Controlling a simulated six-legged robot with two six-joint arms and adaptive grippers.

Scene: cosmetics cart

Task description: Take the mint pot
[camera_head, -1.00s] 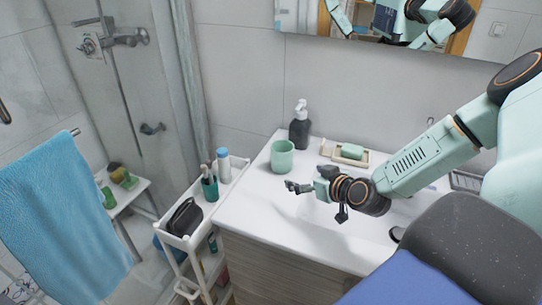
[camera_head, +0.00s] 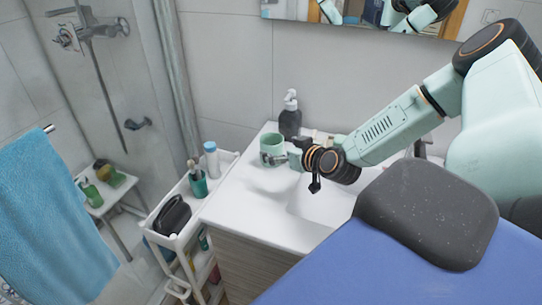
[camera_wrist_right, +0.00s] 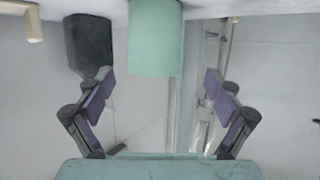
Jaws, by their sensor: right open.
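The mint pot (camera_head: 271,144) is a plain pale-green cylinder standing upright on the white washstand top, near its back left. My right gripper (camera_head: 267,158) reaches in from the right, and its fingers overlap the pot's lower front. In the right wrist view, which looks upside down, the mint pot (camera_wrist_right: 155,38) lies between the two spread fingers of my right gripper (camera_wrist_right: 158,76), with a gap on each side. The gripper is open and holds nothing. How deep the pot sits between the fingers is unclear. My left gripper is not in view.
A dark pump bottle (camera_head: 290,119) stands just behind the pot; it also shows in the wrist view (camera_wrist_right: 88,42). A white cart (camera_head: 187,233) on the left holds a green cup (camera_head: 198,186) with brushes and a black case (camera_head: 172,214). The counter's (camera_head: 242,208) front left is clear.

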